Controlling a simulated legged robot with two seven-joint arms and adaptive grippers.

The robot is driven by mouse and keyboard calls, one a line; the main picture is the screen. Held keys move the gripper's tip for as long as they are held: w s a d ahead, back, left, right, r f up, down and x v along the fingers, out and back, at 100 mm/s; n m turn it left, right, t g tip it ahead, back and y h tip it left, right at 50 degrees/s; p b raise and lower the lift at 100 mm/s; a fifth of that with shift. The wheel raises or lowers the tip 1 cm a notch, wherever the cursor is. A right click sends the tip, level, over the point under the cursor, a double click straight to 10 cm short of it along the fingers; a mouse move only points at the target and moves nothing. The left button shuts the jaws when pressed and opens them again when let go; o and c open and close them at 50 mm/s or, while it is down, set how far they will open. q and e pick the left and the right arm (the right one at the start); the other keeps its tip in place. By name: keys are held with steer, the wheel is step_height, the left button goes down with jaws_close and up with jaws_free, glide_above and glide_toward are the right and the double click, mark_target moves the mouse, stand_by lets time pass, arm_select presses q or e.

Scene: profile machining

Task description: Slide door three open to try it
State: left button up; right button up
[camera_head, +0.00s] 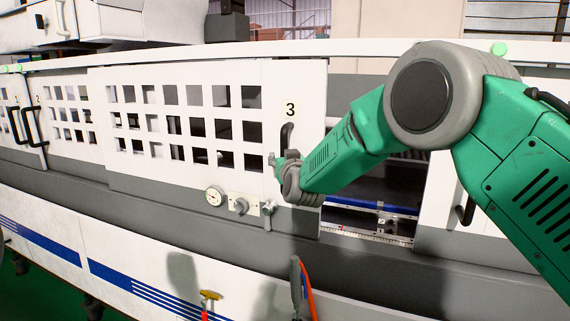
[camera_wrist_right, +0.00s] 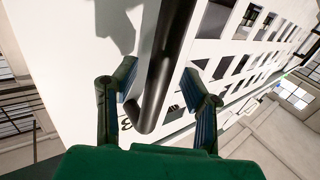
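Door three (camera_head: 232,130) is a white sliding panel with rows of square windows and a black "3" label (camera_head: 290,110). A gap (camera_head: 372,190) is open to the right of its edge, showing the machine's inside. Its black bar handle (camera_head: 287,135) is partly hidden by my right gripper (camera_head: 275,163) in the head view. In the right wrist view the handle (camera_wrist_right: 165,60) runs between the two spread fingers of my right gripper (camera_wrist_right: 160,85). The fingers are open on either side; whether one touches the handle cannot be told. My left gripper is not in view.
Another black handle (camera_head: 467,210) is on the panel right of the gap. Two more handles (camera_head: 35,127) are at far left. Below door three are a round gauge (camera_head: 215,196) and knobs. A grey tool with an orange hose (camera_head: 297,280) stands at the front.

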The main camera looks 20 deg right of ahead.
steer(key=s+a, duration=0.1)
steer(key=s, duration=1)
steer(key=shift+s, duration=0.3)
